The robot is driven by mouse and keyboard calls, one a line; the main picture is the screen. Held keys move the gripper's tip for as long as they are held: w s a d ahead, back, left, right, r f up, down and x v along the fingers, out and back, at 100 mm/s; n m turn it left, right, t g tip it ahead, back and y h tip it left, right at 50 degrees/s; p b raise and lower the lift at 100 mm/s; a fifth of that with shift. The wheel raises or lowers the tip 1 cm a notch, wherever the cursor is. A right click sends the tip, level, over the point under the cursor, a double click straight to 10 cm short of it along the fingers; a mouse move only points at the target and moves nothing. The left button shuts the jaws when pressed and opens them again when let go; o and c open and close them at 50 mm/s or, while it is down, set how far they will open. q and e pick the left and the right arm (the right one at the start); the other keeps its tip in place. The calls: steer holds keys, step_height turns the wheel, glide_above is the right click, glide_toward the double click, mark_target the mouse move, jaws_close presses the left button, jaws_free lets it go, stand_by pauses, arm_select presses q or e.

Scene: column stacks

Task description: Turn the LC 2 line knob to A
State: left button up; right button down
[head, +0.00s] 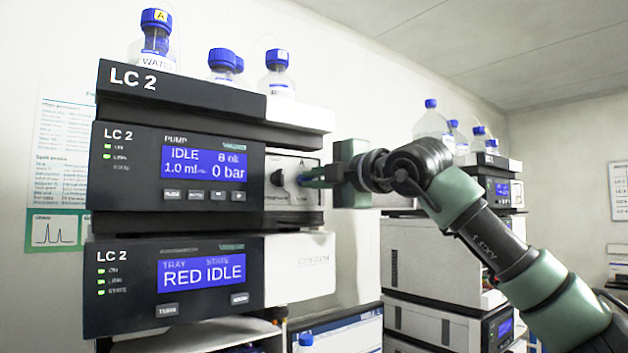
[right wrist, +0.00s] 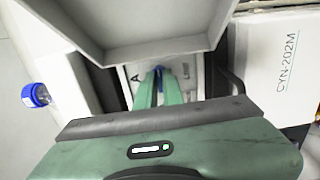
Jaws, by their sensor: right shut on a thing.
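The LC 2 stack has a dark pump module (head: 140,160) with a blue screen reading IDLE and 0 bar. A pale valve panel (head: 285,163) is at its right side. My right gripper (head: 304,179) reaches this panel from the right. In the right wrist view its green fingers (right wrist: 159,84) are shut on a small blue knob (right wrist: 158,71), mostly hidden between them. A letter A (right wrist: 136,77) is marked left of the knob in that view. A round black knob (head: 278,178) is on the panel left of my fingertips. My left gripper is not in view.
Below is an LC 2 module (head: 130,300) showing RED IDLE. Bottles with blue caps (head: 277,70) stand on top. A second stack (head: 440,255) stands behind my right arm. A blue-capped bottle (right wrist: 37,95) shows left in the wrist view.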

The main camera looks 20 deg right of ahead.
steer(key=shift+f+n, duration=0.15)
steer(key=shift+n, duration=0.15)
steer(key=n+b, duration=0.1)
steer(key=n, duration=0.1)
steer(key=shift+a+f+n, duration=0.1)
steer(key=shift+n, duration=0.3)
steer(key=n+b, duration=0.1)
steer(key=n, duration=0.3)
steer(key=shift+w, duration=0.1)
steer(key=n, duration=0.5)
steer(key=n+p, duration=0.1)
steer(key=n, duration=0.4)
steer(key=shift+f, duration=0.1)
steer(key=shift+n, duration=0.4)
steer(key=c, duration=1.5)
jaws_free()
steer(key=shift+c, duration=0.2)
steer(key=shift+r, duration=0.25)
